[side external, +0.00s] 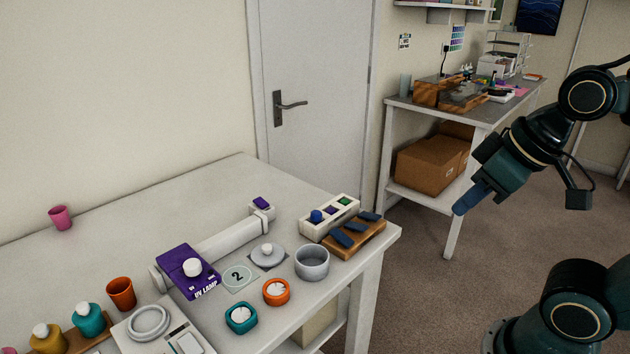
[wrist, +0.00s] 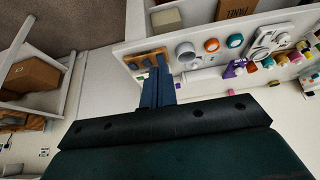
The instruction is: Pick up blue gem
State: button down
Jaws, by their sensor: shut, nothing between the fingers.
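The blue gem (side external: 316,216) shows in the side view in the left compartment of a small white tray (side external: 309,230). A purple piece (side external: 331,210) and a green piece (side external: 344,201) lie in the other compartments. My gripper (side external: 460,209) is shut and empty, in the air off the table's right end, well right of the tray. In the wrist view my gripper (wrist: 158,72) shows its two blue fingers together. I cannot make out the blue gem in that view; the fingers cover part of the table there.
A wooden block (side external: 352,246) with dark blue pieces sits right in front of the tray. The table's back left is mostly clear.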

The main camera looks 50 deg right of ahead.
jog(key=c, duration=2.1)
grip_release()
jog(key=o, duration=1)
jog(key=shift+o, duration=0.2)
jog(key=w+r+n+g+y, duration=0.25)
jog(key=w+n, duration=0.45)
jog(key=w, duration=1)
jog(key=w+d+f+n, duration=0.3)
jog(key=w, duration=0.3)
jog(key=w+d+f+n+g+y, duration=0.1)
jog(key=w+d+f+n, duration=0.2)
jog(key=w, duration=0.4)
jog(key=shift+w+d+f+n, duration=0.3)
jog(key=shift+d+f, duration=0.25)
jog(key=shift+d, duration=0.15)
